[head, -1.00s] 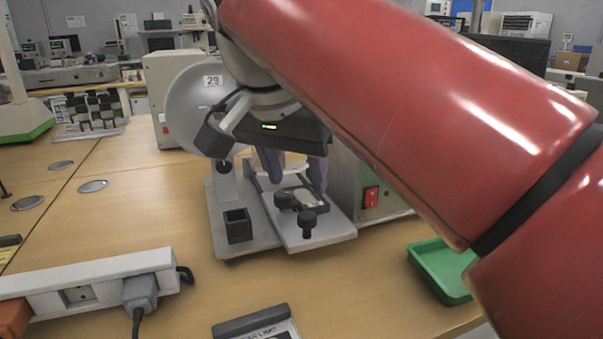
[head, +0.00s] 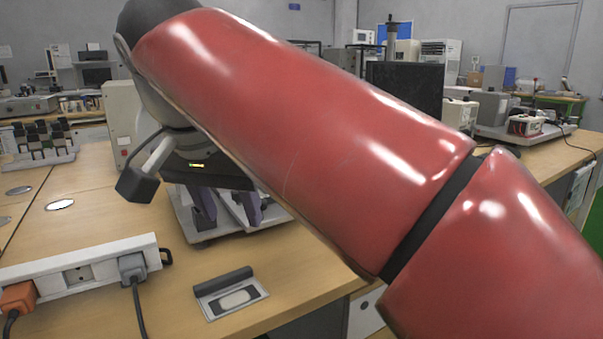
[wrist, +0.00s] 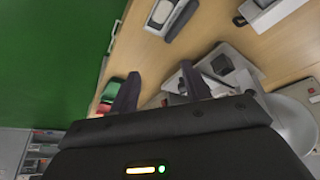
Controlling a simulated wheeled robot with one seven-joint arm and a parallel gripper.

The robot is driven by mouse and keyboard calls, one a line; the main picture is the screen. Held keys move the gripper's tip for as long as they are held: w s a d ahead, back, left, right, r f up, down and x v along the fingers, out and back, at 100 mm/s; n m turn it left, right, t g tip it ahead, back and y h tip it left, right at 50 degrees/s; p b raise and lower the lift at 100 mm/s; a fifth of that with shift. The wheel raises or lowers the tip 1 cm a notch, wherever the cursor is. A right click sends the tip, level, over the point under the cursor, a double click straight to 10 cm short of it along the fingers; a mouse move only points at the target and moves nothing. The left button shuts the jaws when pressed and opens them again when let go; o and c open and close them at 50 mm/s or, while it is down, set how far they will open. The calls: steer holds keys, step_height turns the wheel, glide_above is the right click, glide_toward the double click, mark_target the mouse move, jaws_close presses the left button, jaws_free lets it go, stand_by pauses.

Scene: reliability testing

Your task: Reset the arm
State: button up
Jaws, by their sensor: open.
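My gripper (head: 226,213) is open and empty at the end of my red arm, left of centre in the head view. Its two dark purple-grey fingers point down and stand apart, in front of the white base of a bench instrument (head: 185,222). My arm hides most of that instrument. In the wrist view my gripper (wrist: 160,82) also shows apart fingers with nothing between them. The instrument's grey parts lie beyond and right of the fingers there. I cannot tell how far the fingertips are above the instrument or the bench.
A white power strip (head: 65,268) with plugs lies on the wooden bench at the left. A small dark-handled device (head: 232,296) lies near the bench's front edge. Black holders (head: 42,140) stand at the far left. Green floor (wrist: 50,50) is beyond the bench edge in the wrist view.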

steer(key=s+d+f+n, duration=0.1)
steer(key=s+d+f, duration=0.3)
steer(key=d+f, duration=0.8)
steer(key=s+d+f+n+t+y, duration=0.1)
steer(key=s+d+f, duration=0.3)
steer(key=d+f, duration=0.8)
steer(key=shift+d+f+n, duration=0.25)
steer(key=shift+f+n, duration=0.05)
steer(key=shift+f, duration=0.3)
steer(key=shift+o, duration=0.3)
steer(key=shift+a+r, duration=0.1)
stand_by(0.4)
